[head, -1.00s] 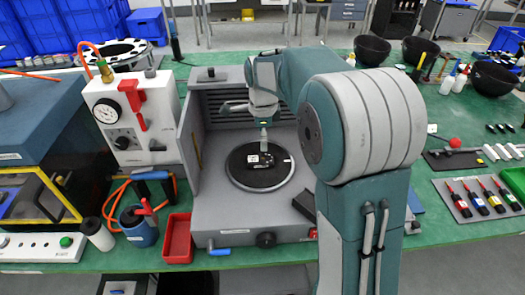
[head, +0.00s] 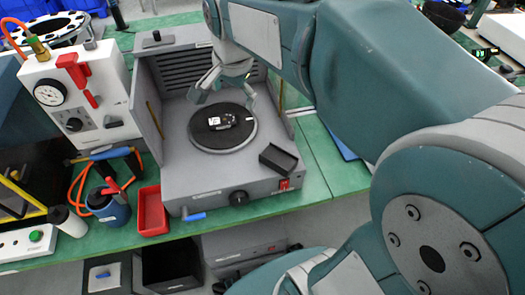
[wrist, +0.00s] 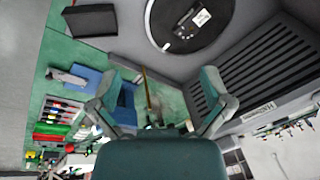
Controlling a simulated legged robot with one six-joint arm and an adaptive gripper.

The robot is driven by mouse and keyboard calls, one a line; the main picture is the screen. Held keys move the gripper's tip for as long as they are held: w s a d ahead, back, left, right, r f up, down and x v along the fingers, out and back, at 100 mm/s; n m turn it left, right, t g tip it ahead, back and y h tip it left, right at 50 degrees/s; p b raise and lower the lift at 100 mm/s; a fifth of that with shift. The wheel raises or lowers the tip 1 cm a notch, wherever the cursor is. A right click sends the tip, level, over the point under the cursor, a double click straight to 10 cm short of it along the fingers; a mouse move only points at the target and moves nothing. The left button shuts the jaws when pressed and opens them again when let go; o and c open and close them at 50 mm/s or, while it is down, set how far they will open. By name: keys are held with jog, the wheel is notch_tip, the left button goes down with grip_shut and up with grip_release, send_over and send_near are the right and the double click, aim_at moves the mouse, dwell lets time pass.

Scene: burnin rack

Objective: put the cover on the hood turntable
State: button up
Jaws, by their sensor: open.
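The hood (head: 215,185) is a grey open-front box on the green bench. Its turntable (head: 205,142) is a round black disc inside, with a small black unit (head: 222,121) bearing a white label lying on it. A black, shallow, box-like piece, probably the cover (head: 279,158), sits on the hood's base at the turntable's front right, apart from the disc. It also shows in the wrist view (wrist: 90,20). My gripper (head: 223,97) is open and empty, above the back part of the turntable. Its spread fingers (wrist: 163,95) show in the wrist view with nothing between them.
A gauge box (head: 75,95) with a red lever stands left of the hood. A red tray (head: 152,211) and a blue pot (head: 108,207) are at the front left. The hood's side wall (head: 147,105) and slatted back bound the space.

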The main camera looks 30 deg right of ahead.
jog(key=s+f+n+t, duration=0.2)
jog(key=s+n+t, duration=0.1)
jog(key=s+n, duration=0.8)
jog(key=s, duration=0.3)
jog(key=shift+s+a+f, duration=0.2)
jog(key=shift+s+f, duration=0.2)
